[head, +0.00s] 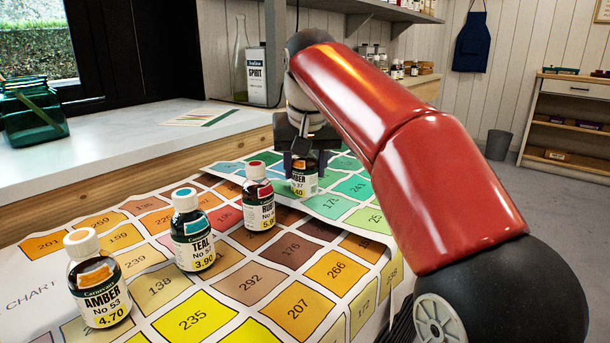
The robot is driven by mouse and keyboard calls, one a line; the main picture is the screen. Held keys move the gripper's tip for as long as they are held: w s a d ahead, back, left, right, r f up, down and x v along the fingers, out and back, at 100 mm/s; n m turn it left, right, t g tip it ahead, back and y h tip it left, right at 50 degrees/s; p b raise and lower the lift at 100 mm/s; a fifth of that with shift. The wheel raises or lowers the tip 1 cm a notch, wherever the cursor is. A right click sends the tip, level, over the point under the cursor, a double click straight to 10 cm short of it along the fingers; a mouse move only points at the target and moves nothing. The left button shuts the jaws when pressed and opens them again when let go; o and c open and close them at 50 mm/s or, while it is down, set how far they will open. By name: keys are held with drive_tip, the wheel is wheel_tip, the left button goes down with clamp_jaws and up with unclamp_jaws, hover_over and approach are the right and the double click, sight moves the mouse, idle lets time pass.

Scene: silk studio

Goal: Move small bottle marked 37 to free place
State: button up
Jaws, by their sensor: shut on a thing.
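The small bottle marked 37 (304,181) is a dark bottle with an "AMBER No 37" label and a yellow price band. It stands upright over the green swatches at the far part of the colour chart (262,282). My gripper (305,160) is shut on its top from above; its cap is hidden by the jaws. I cannot tell whether the bottle's base touches the chart. Left of it, in a row towards the near left, stand the red-capped bottle (259,197), the blue-capped Teal bottle (192,232) and the cream-capped Amber No 53 bottle (98,281).
My red arm covers the right middle of the view. A white sill (120,150) runs behind the chart, with a green glass jar (32,112), a Spirit tin (257,76) and a glass flask (240,60). Chart swatches in front of the row are bare.

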drive_tip(key=shift+f, duration=0.2)
drive_tip(key=o, duration=0.6)
drive_tip(key=shift+f, duration=0.1)
drive_tip(key=o, duration=0.4)
drive_tip(key=shift+o, duration=0.2)
drive_tip(key=shift+r, duration=0.25)
drive_tip(key=p+v, duration=0.4)
drive_tip(key=v, duration=0.8)
drive_tip(key=shift+s+f, duration=0.1)
